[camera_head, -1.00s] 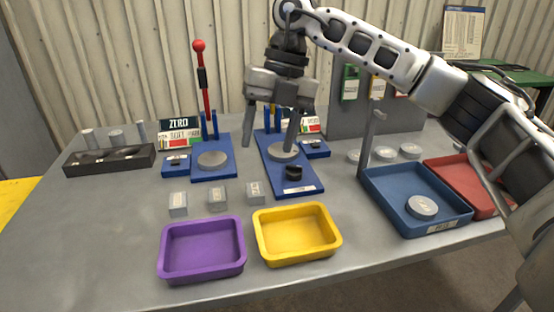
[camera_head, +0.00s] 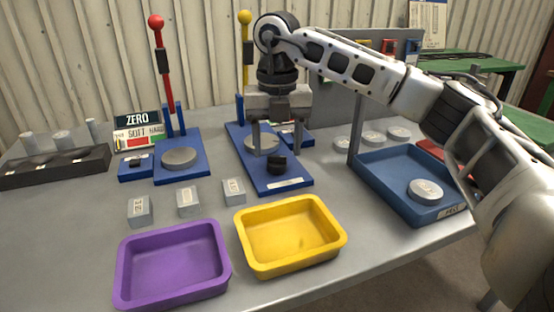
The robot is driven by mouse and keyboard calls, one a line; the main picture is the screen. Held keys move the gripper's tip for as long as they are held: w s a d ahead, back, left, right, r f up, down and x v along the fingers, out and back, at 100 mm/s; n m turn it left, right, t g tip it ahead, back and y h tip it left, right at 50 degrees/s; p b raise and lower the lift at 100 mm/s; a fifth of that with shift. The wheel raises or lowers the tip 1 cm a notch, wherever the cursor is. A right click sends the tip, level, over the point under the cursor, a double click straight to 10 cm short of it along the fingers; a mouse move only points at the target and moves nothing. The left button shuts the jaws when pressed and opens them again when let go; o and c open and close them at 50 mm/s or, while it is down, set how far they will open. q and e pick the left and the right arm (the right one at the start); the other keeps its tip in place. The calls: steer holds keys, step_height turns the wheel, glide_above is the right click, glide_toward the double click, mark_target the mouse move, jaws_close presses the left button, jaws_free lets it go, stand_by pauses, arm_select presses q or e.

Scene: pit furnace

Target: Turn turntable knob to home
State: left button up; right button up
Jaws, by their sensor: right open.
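The turntable knob (camera_head: 277,164) is a small black knob on the near part of a long blue base plate (camera_head: 291,180). A grey round disc (camera_head: 261,141) sits behind it on the same plate, partly hidden by a gripper finger. My right gripper (camera_head: 277,153) is open and empty, pointing down, with its fingers to either side just above and behind the knob in the picture. I cannot tell whether a finger touches anything. My left gripper is not in view.
A yellow lever (camera_head: 245,38) and a red lever (camera_head: 160,50) rise behind the blue plates. Small grey blocks (camera_head: 188,202) stand before the plates. A purple tray (camera_head: 170,296) and a yellow tray (camera_head: 292,262) lie in front. A blue tray (camera_head: 398,207) is at right.

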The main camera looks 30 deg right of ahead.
mark_target(277, 163)
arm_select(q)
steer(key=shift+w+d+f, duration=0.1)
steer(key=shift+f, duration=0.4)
arm_select(e)
steer(key=shift+f, duration=1.45)
steer(key=c, duration=1)
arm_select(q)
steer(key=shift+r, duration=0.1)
